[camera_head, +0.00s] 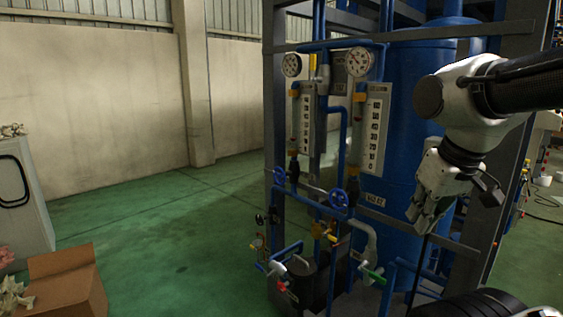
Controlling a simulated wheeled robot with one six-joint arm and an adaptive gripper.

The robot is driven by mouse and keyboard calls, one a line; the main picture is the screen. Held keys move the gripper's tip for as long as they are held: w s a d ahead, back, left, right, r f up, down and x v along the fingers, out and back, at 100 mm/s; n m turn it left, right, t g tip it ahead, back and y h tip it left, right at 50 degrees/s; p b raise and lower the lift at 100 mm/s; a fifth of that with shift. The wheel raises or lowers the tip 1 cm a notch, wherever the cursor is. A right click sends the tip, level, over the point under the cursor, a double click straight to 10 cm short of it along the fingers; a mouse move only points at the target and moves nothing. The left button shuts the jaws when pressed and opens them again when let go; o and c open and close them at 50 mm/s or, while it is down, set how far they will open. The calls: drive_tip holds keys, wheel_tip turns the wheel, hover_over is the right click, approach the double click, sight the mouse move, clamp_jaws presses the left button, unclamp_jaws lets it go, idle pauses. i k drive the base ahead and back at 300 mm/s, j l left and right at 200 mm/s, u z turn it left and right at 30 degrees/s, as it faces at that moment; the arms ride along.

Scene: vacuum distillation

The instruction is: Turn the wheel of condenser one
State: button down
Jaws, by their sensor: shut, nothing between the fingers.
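I cannot tell which one belongs to condenser one. My gripper (420,222) is to the right of both wheels, in front of the big blue tank (405,115), pointing down. It is shut and empty, and it is clear of the wheels in the picture.
Two round gauges (359,61) and (291,64) top scaled sight tubes (374,130). Small valves with yellow, red and green handles (373,276) stick out below. A steel post (502,150) stands right of my gripper. A cardboard box (62,290) lies at the lower left; the green floor (160,225) is clear.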

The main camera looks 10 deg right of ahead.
sight(279, 175)
drive_tip(key=i+j+z, duration=0.1)
drive_tip(key=i+j, duration=0.15)
drive_tip(key=i, duration=0.25)
drive_tip(key=i+j+z, duration=0.1)
drive_tip(key=i+j, duration=0.2)
drive_tip(key=i, duration=0.2)
